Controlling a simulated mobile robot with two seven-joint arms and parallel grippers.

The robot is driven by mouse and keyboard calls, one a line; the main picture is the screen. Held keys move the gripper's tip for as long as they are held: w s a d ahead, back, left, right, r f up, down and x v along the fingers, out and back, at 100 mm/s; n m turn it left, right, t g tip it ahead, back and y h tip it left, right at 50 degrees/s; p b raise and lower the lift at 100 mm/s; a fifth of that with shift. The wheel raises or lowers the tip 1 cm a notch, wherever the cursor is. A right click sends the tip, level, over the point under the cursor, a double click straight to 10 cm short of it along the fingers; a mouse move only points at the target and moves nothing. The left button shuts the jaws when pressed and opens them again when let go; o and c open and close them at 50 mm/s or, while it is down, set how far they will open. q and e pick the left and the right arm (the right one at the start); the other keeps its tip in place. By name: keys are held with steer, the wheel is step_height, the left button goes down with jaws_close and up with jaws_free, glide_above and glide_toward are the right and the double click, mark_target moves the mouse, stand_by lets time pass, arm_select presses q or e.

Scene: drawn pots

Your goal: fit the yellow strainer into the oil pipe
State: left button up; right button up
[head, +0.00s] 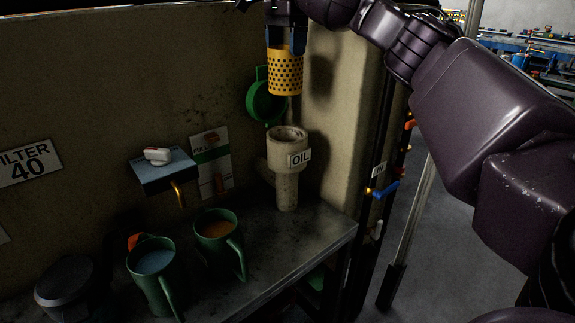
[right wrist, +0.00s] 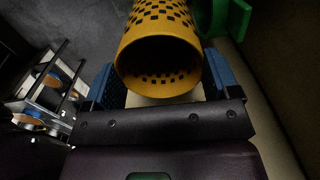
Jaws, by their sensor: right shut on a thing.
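The yellow strainer (head: 285,76), a perforated cylinder, hangs upright in my right gripper (head: 286,42), whose blue fingers are shut on its upper end. In the right wrist view the strainer (right wrist: 165,40) sits between the two blue fingers (right wrist: 163,88), with its open end toward the camera. The cream oil pipe (head: 287,165), with a wide cup-like mouth and an OIL label, stands on the bench against the wall. The strainer is above the pipe mouth, with a gap between them. My left gripper is in neither view.
A green funnel or cup (head: 265,103) hangs on the wall behind the strainer. Two green jugs (head: 156,272) (head: 219,241) stand on the bench (head: 285,250) at the front left. A blue box with a tap (head: 165,170) juts from the wall.

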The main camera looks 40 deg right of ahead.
mark_target(287, 59)
step_height(287, 59, down, 3)
steer(key=shift+d+f+b, duration=0.15)
steer(key=shift+f+b, duration=0.05)
steer(key=shift+b, duration=0.3)
step_height(287, 59, down, 16)
stand_by(0.3)
steer(key=shift+f, duration=0.2)
